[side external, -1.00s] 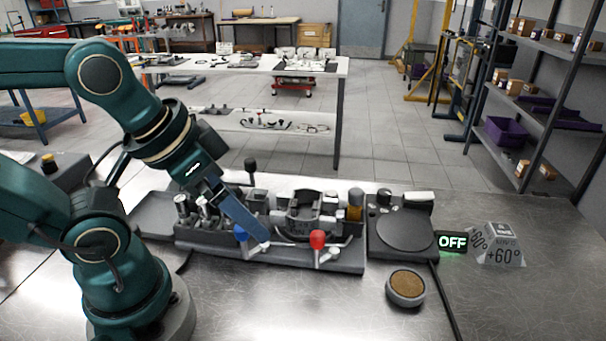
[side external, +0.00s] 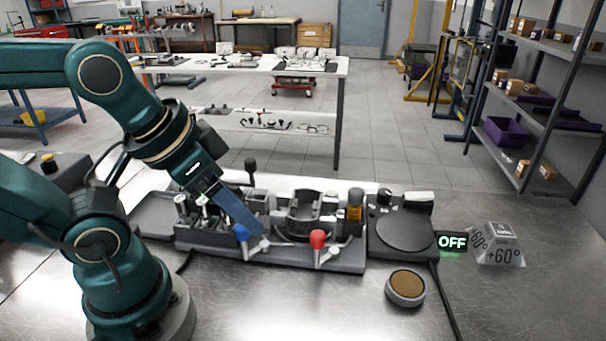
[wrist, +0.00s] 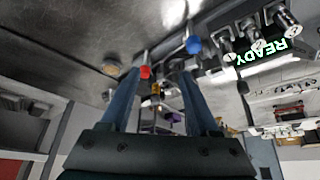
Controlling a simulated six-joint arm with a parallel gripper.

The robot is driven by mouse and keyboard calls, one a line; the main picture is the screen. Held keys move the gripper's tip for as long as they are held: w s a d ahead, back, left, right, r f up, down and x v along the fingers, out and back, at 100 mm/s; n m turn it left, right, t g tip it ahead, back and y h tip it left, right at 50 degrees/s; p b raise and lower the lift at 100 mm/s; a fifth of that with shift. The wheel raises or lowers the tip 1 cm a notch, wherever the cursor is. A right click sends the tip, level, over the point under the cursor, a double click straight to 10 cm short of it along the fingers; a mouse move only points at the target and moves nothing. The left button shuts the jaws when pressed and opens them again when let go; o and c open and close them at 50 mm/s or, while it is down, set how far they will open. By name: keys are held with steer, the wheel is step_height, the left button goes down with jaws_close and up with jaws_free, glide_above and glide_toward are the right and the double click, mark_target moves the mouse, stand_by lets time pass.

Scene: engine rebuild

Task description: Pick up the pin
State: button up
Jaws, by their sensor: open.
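My gripper (side external: 261,232) slants down over the middle of the fixture base (side external: 330,262), its blue fingers seen nearly edge-on. In the wrist view my gripper (wrist: 158,74) has its two blue fingers well apart, with nothing held between them. Several silver cylindrical parts (side external: 182,203) stand at the left end of the fixture, left of the fingers; similar parts show at the top right of the wrist view (wrist: 283,18). I cannot tell which of them is the pin. A dark ring-shaped holder (side external: 304,213) stands right of the fingertips.
A blue-knobbed lever (side external: 241,233) is close to the fingertips, and a red-knobbed lever (side external: 317,239) is farther right. A black-knobbed lever (side external: 250,165) rises behind. An amber cylinder (side external: 355,205) and a round plate (side external: 404,230) with an OFF sign (side external: 452,242) stand right. The front bench is mostly clear.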

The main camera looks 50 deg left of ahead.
steer(key=w+a+m+g, duration=0.1)
steer(key=a, duration=0.1)
steer(key=a+m+g, duration=0.1)
steer(key=a, duration=0.1)
steer(key=w+a+f+m+g, duration=0.1)
steer(key=a, duration=0.1)
steer(key=shift+w+g+y, duration=0.3)
steer(key=shift+w+y, duration=0.05)
steer(key=shift+y, duration=0.05)
steer(key=n+g, duration=0.2)
glide_above(229, 227)
steer(key=f, duration=0.3)
steer(key=shift+w+a+h, duration=0.3)
steer(key=shift+a+h, duration=0.1)
steer(key=shift+s+a+f, duration=0.1)
steer(key=shift+a+f, duration=0.05)
steer(key=shift+f, duration=2.45)
jaws_close()
